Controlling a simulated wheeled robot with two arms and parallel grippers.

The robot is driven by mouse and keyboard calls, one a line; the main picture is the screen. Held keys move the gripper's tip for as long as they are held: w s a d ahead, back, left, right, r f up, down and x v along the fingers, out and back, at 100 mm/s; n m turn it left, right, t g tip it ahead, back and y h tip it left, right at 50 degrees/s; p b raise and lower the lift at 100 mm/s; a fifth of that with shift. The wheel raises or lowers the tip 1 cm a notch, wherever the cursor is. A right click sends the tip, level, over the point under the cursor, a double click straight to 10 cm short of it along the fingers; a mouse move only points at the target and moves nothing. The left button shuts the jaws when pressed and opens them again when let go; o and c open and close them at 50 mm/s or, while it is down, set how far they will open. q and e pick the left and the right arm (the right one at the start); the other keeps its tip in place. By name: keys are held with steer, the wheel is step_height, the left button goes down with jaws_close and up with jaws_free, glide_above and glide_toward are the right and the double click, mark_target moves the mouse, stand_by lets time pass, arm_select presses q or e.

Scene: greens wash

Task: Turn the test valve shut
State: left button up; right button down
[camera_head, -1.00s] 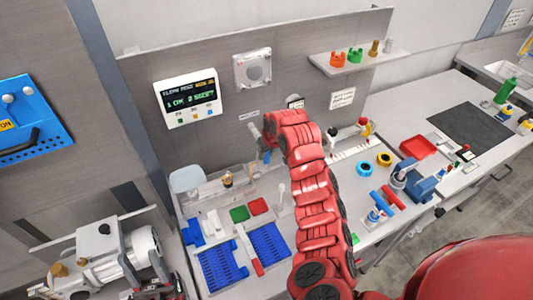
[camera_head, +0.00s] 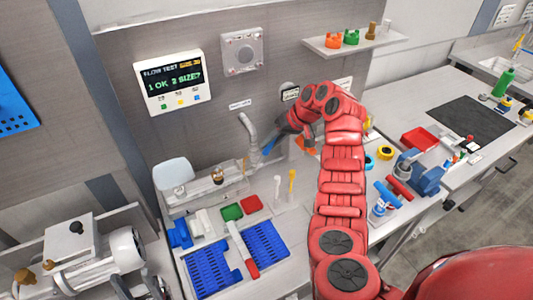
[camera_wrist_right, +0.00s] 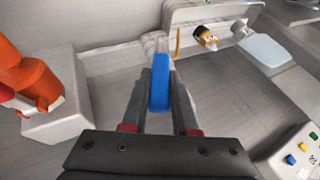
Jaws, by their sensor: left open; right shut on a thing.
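The blue valve lever (camera_head: 268,147) is beside a grey curved pipe (camera_head: 247,126) at the back wall. My right gripper (camera_head: 270,143) reaches it from the right, with the red arm covering much of the area behind. In the right wrist view the blue lever (camera_wrist_right: 159,84) stands upright between the two grey fingers (camera_wrist_right: 159,92), which are shut on it. The valve body is mostly hidden, so I cannot tell its exact setting. My left gripper (camera_head: 142,288) is low at the left, partly cut off by the frame edge, and open.
A wall display (camera_head: 172,82) reads "FLOW TEST" and "1 OK 2 SIZE?". An orange part (camera_head: 305,142) sits just right of my right gripper, close to the arm; an orange part on a white block (camera_wrist_right: 55,120) shows in the wrist view. Blue trays (camera_head: 210,268) lie in front.

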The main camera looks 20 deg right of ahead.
steer(key=shift+s+f, duration=0.1)
steer(key=shift+f, duration=0.1)
steer(key=c, duration=0.7)
jaws_free()
steer(key=shift+d, duration=0.1)
steer(key=shift+r, duration=0.1)
steer(key=shift+p+v, duration=2.75)
steer(key=shift+v, duration=5.95)
